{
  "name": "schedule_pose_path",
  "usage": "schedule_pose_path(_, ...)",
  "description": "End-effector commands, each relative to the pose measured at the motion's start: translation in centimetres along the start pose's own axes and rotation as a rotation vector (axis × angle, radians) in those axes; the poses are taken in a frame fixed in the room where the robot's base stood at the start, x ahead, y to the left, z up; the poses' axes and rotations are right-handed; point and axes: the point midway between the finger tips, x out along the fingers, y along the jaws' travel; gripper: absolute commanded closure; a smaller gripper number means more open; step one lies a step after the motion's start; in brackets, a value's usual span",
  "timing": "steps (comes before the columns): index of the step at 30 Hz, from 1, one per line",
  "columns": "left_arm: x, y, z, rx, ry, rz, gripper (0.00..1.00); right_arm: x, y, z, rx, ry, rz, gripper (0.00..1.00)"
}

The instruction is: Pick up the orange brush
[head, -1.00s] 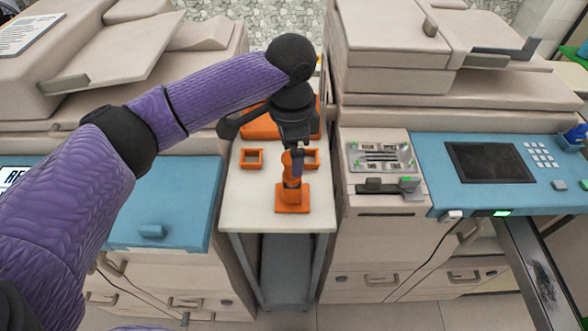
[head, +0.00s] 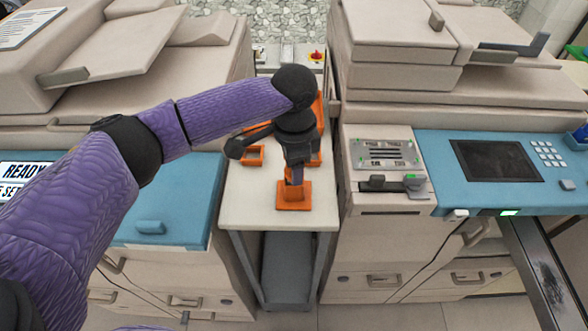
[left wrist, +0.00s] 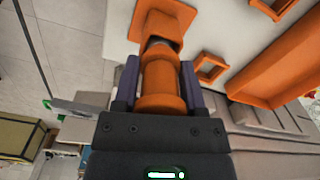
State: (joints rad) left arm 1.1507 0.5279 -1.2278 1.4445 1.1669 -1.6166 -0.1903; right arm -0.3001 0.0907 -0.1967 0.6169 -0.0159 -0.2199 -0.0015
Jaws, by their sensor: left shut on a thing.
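The orange brush (left wrist: 162,88) is upright, its orange handle between the two fingers of my left gripper (left wrist: 160,82), which is shut on it. A dark grey part of the brush shows below the handle in the left wrist view, at the mouth of an orange holder (left wrist: 163,20) with a square base. In the head view my left gripper (head: 294,172) is right above this holder (head: 293,198), near the front of the white table (head: 262,212), and hides most of the brush. I cannot tell whether the brush's lower end touches the holder. My right gripper is not in view.
A small open orange frame (head: 252,156) lies behind and left of the holder. A larger orange tray (left wrist: 285,62) stands further back. Copiers with a left blue panel (head: 175,190) and a right blue panel (head: 440,165) flank the narrow table.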

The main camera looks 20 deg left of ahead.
Motion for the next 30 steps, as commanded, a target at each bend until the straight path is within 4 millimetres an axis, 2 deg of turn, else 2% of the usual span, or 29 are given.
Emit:
schedule_pose_path(5,-0.1,0.0,0.0,0.000,0.000,0.000,1.00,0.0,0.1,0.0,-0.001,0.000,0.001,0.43)
schedule_pose_path(7,-0.7,0.0,0.0,0.000,0.001,-0.001,1.00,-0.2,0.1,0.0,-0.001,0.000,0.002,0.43)
schedule_pose_path(15,-7.7,-0.1,-0.1,0.000,0.004,-0.002,1.00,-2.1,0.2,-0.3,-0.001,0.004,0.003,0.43)
schedule_pose_path(18,-9.3,-0.1,-0.1,0.000,0.003,-0.002,1.00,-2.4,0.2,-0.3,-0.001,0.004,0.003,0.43)
schedule_pose_path(21,-10.0,-0.1,-0.1,0.000,0.002,0.000,1.00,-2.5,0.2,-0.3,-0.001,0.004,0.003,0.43)
schedule_pose_path(27,-10.1,-0.1,0.0,0.000,0.001,0.001,1.00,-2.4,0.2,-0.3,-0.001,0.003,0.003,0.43)
schedule_pose_path(28,-10.1,-0.1,0.0,0.000,0.001,0.001,0.49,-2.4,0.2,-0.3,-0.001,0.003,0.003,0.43)
schedule_pose_path(30,-10.0,-0.1,0.0,0.000,0.001,0.001,0.64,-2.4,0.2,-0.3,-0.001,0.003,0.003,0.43)
